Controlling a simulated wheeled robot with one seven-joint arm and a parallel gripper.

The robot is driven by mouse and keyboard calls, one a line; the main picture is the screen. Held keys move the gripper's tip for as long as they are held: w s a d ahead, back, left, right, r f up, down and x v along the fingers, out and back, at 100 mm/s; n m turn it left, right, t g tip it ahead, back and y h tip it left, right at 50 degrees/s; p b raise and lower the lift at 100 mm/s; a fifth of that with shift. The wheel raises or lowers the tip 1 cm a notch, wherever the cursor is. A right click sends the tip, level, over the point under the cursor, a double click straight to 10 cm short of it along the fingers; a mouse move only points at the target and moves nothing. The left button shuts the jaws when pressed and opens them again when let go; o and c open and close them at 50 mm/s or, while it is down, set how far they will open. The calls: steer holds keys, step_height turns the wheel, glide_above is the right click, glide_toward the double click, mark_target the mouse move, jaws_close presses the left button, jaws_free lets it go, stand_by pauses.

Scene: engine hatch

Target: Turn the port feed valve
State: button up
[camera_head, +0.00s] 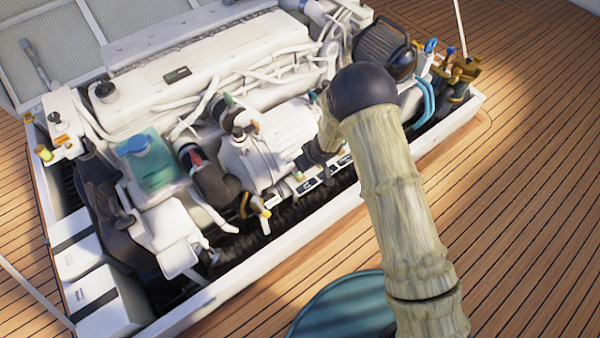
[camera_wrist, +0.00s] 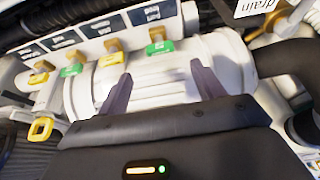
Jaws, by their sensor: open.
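In the wrist view, a row of small valve handles alternates yellow and green, each below a dark label plate. From the left there is a yellow handle (camera_wrist: 38,78), a green handle (camera_wrist: 72,70), another yellow handle (camera_wrist: 112,59) and a green handle (camera_wrist: 158,47). The label text is too small to read, so I cannot tell which is the port feed valve. My gripper (camera_wrist: 161,84) is open and empty, its two dark fingers apart. The tips appear below the two right-hand handles, in front of a white cylinder (camera_wrist: 150,80).
A white "drain" label (camera_wrist: 262,6) and a dark hose (camera_wrist: 295,62) lie at the right. A yellow ring (camera_wrist: 40,130) is at lower left. In the head view, the white engine (camera_head: 215,75) fills the hatch, bounded by a raised white rim (camera_head: 225,288). Wooden deck (camera_head: 530,170) surrounds it.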

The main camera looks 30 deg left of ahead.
steer(key=b+x, duration=0.3)
steer(key=x, duration=0.7)
steer(key=shift+f, duration=0.2)
steer(key=c, duration=1)
steer(key=shift+r, duration=0.1)
